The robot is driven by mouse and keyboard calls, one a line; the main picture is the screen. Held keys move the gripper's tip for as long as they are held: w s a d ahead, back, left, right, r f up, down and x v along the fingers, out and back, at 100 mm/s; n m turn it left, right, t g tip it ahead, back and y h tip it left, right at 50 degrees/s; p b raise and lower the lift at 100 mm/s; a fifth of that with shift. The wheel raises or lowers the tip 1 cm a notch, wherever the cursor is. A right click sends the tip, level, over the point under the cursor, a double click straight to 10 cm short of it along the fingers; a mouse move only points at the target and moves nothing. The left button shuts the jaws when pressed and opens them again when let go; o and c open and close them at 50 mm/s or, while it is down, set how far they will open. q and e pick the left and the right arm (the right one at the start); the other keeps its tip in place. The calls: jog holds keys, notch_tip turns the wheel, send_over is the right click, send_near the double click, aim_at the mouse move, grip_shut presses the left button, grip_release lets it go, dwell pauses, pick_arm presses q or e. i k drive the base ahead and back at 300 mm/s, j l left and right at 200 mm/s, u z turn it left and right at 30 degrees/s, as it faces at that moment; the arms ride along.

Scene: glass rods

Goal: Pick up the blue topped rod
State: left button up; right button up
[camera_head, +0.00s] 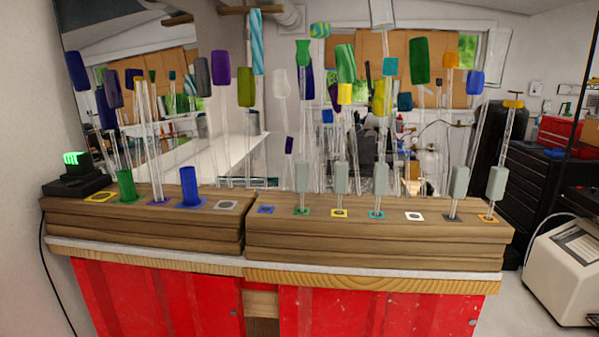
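Several glass rods with coloured tops stand upright or slightly tilted behind and over the wooden blocks. More than one top is blue: a blue top (476,83) at the right, a dark blue top (78,71) at the far left, a striped light blue top (257,42) at the upper middle, and a small blue top (328,116) in the middle. I cannot tell which of them the task means. The rods are clear and overlap, so their lower ends are hard to follow. Neither of my grippers shows in this view.
Wooden blocks (380,237) on a red-fronted bench carry coloured square markers, a green cup (126,187), a blue cup (189,188) and several grey-green holders (459,183). A black device (76,178) sits at the left end. A white machine (562,268) stands at right.

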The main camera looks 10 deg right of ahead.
aim_at(474, 84)
jog(key=l+z, duration=0.2)
jog(key=l, duration=0.25)
jog(key=i+l+z, duration=0.15)
jog(key=l, duration=0.25)
jog(key=l+z, duration=0.2)
jog(key=l, duration=0.25)
jog(key=k+j, duration=0.1)
jog(key=j, duration=0.3)
jog(key=k+j, duration=0.1)
jog(key=j, duration=0.3)
jog(key=k+j+z, duration=0.1)
jog(key=j, duration=0.3)
jog(key=k+j, duration=0.15)
jog(key=j, duration=0.2)
